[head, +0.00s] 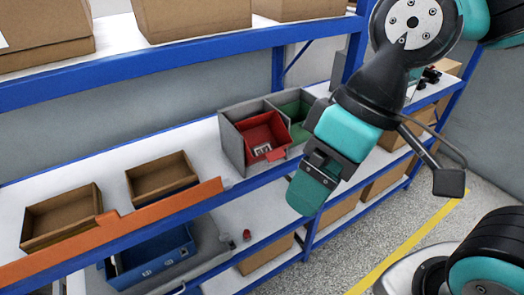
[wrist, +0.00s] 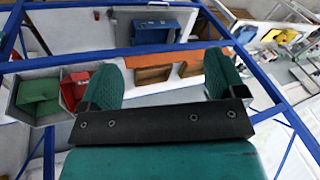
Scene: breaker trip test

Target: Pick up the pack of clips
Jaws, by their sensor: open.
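I cannot make out a pack of clips for certain in either view. A red bin (head: 266,133) sits tilted in a grey divided holder (head: 232,143) on the middle shelf, with a small pale patterned patch at its front that may be a label or an item. A green bin (head: 292,112) is beside it. My gripper (head: 312,185) hangs in front of the shelf, right of and nearer than the red bin. In the wrist view its two teal fingers are wide apart, with nothing between them (wrist: 163,82). The red bin also shows there (wrist: 72,90), left of the fingers.
Two open cardboard trays (head: 62,217) (head: 161,177) stand on the middle shelf behind an orange strip (head: 120,232). A blue bin (head: 150,258) and a small red object (head: 247,235) are on the lower shelf. Blue rails edge the shelves. Cardboard boxes (head: 195,15) fill the upper shelf.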

